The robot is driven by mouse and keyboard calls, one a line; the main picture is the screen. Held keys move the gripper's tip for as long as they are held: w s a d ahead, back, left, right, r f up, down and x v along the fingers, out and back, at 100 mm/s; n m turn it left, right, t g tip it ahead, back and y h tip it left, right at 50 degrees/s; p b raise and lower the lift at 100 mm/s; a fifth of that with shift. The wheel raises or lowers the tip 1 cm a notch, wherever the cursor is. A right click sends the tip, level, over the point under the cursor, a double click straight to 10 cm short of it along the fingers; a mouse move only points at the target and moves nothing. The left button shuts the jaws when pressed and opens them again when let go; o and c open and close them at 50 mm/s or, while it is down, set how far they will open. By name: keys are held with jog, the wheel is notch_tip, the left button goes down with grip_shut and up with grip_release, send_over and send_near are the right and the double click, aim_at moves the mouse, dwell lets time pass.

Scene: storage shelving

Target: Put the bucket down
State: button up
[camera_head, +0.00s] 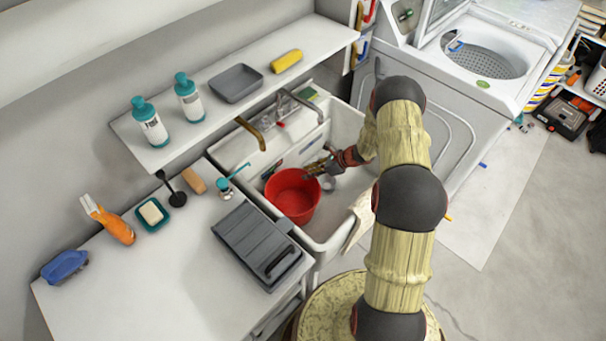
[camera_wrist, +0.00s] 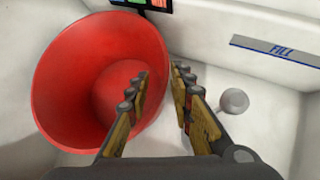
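The red bucket (camera_head: 293,196) is in the white sink basin (camera_head: 345,118), on its left side, with its opening facing up. It looks empty. My gripper (camera_head: 318,168) is at the bucket's upper right rim. In the wrist view the bucket (camera_wrist: 85,85) fills the left side, and my gripper (camera_wrist: 161,72) has its left finger over the inside and its right finger outside the wall. The rim passes between the fingers. A narrow gap shows between the fingertips, and I cannot tell whether both press on the wall. The bucket's underside is hidden, so its contact with the basin floor is unclear.
A round grey drain piece (camera_wrist: 234,100) lies right of the fingers. A grey toolbox-like case (camera_head: 256,244) sits on the left counter. A washing machine (camera_head: 470,60) is at the right.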

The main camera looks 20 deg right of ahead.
jog(key=p+v, duration=0.2)
jog(key=v, duration=0.5)
jog(key=s+a+r+n+g+h, duration=0.15)
jog(key=a+r+n, duration=0.25)
jog(key=r, duration=0.6)
jog(key=s+a+r+n, duration=0.2)
jog(key=a+r+n, duration=0.3)
jog(key=r, duration=0.5)
jog(key=s+a+r+n+g, duration=0.15)
jog(key=a+r+n, duration=0.25)
jog(key=r, duration=0.6)
jog(key=s+a+r+n+t+h, duration=0.1)
jog(key=s+r+n, duration=0.4)
jog(key=s, duration=0.3)
jog(key=s+a+r+n+t+h, duration=0.1)
jog(key=s+r+n, duration=0.3)
jog(key=s, duration=0.5)
jog(key=s+a+r+n+t+h, duration=0.1)
jog(key=s+a+r+n+h, duration=0.1)
jog(key=s+r+n, duration=0.3)
jog(key=s+r+h, duration=0.1)
jog(key=s+r, duration=0.1)
jog(key=s, duration=0.1)
jog(key=shift+s+a+r+n, duration=0.15)
jog(key=shift+s+a+n, duration=0.05)
jog(key=shift+a+n, duration=0.1)
